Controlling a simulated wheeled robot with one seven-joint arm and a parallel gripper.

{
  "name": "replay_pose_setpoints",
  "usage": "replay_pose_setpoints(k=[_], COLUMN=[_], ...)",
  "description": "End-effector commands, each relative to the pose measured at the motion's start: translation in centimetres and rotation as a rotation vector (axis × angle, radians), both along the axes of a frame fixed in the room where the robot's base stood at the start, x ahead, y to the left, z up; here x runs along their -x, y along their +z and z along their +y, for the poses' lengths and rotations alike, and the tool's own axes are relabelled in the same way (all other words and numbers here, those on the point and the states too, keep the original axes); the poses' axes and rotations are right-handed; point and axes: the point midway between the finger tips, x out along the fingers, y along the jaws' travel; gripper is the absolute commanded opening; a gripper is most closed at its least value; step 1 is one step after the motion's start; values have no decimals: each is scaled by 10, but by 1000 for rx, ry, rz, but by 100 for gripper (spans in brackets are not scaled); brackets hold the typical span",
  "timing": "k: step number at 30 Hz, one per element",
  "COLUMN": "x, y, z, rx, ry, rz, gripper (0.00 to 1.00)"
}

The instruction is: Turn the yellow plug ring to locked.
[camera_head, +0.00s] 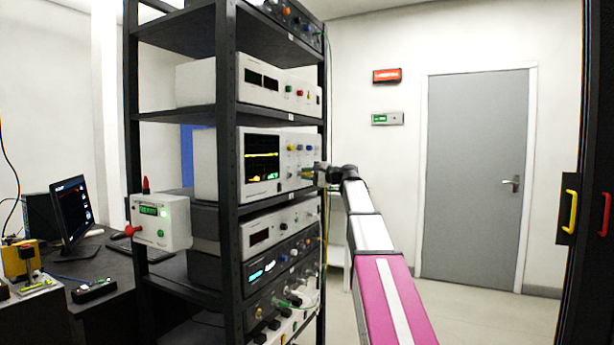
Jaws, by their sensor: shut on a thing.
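My gripper (318,175) is at the lower right of the front panel of the white instrument with a lit screen (278,160), in the middle of the rack. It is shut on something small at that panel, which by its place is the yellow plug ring. The ring itself is hidden by the jaws or too small to make out, so I cannot tell how far it is turned. My arm reaches to it from the lower right.
The black rack (228,190) holds several other instruments above and below, with cables at the lower ones. A white box with a red lamp (160,222) is at the rack's left side. A desk with a monitor (73,210) stands left. Floor before the grey door (475,180) is clear.

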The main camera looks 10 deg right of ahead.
Motion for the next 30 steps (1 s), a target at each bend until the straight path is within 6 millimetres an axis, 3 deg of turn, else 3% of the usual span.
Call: replay_pose_setpoints(k=[2, 3, 5, 6, 17, 30], x=[0, 0, 0, 0, 4, 49], y=[0, 0, 0, 0, 0, -1], z=[0, 0, 0, 0, -5, -65], rx=[1, 1, 1, 1, 1, 1], ry=[0, 0, 0, 0, -1, -2], rz=[1, 1, 0, 0, -1, -1], gripper=[0, 27, 46, 50, 50, 50])
